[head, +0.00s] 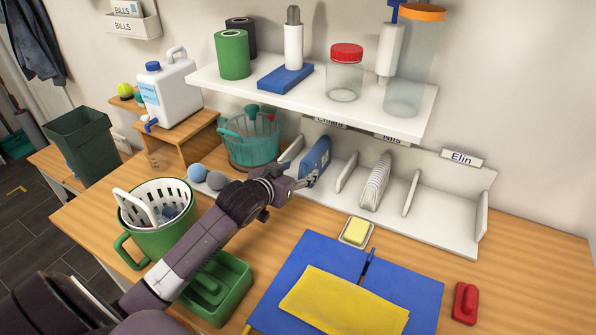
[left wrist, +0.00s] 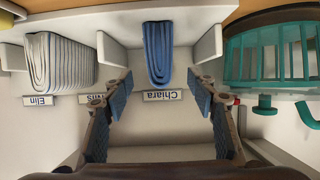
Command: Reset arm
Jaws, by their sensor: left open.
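My left gripper (head: 300,185) reaches from the left over the table to the front of the white divided rack (head: 445,215). It is open. A blue folded cloth (head: 316,156) stands upright in a rack compartment just at the fingertips. In the left wrist view, which looks upside down, my left gripper (left wrist: 160,92) has its fingers spread with a gap on both sides of the blue cloth (left wrist: 158,50). The label Chiara (left wrist: 162,96) shows at that compartment. My right gripper is not in view.
White folded cloths (head: 375,182) stand in the Nils compartment. A teal basket (head: 250,138) is left of the rack. Two balls (head: 206,177), a green bucket (head: 155,240) and a green caddy (head: 218,287) lie near my left arm. A yellow cloth (head: 340,302) lies on a blue mat (head: 315,250).

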